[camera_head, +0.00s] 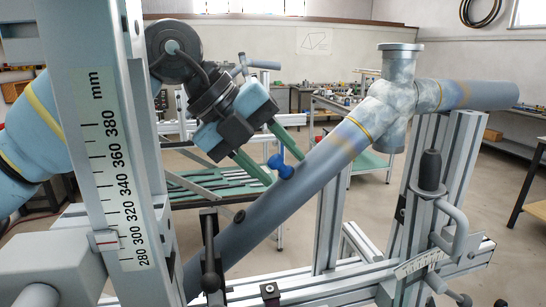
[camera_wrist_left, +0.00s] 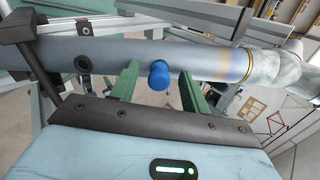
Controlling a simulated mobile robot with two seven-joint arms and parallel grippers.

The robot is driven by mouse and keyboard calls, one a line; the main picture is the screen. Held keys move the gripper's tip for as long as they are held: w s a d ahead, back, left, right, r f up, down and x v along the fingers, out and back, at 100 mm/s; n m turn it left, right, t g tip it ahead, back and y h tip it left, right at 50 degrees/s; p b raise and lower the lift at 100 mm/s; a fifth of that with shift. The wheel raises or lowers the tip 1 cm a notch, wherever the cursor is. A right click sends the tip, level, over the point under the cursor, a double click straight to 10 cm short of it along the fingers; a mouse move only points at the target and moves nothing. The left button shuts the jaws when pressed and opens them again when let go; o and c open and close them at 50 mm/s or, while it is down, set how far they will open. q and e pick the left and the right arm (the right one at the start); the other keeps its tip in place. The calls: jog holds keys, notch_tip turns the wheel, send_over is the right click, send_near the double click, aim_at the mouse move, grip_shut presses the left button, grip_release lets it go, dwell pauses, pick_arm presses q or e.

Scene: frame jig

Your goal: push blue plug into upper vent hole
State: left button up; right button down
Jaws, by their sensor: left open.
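A grey tube (camera_head: 325,157) runs diagonally up to the right in the head view. The blue plug (camera_head: 280,166) stands on its upper side, with its rounded head out; it also shows in the left wrist view (camera_wrist_left: 159,76). The upper vent hole is not visible; whether the plug's stem is in it cannot be told. A dark open hole (camera_head: 239,216) lies lower on the tube, also in the left wrist view (camera_wrist_left: 82,63). My left gripper (camera_head: 286,170) is open, its green fingers either side of the plug, with gaps between them and it in the left wrist view. My right gripper is not in view.
The tube meets a mottled grey joint (camera_head: 394,95) at the upper right. A post with a millimetre scale (camera_head: 118,170) stands close at left. A clamp with a black handle (camera_head: 430,170) stands at right. Aluminium frame rails (camera_head: 320,285) run below.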

pick_arm(q)
jog(key=shift+r, duration=0.1)
jog(key=v, duration=0.7)
jog(key=shift+a+r, duration=0.25)
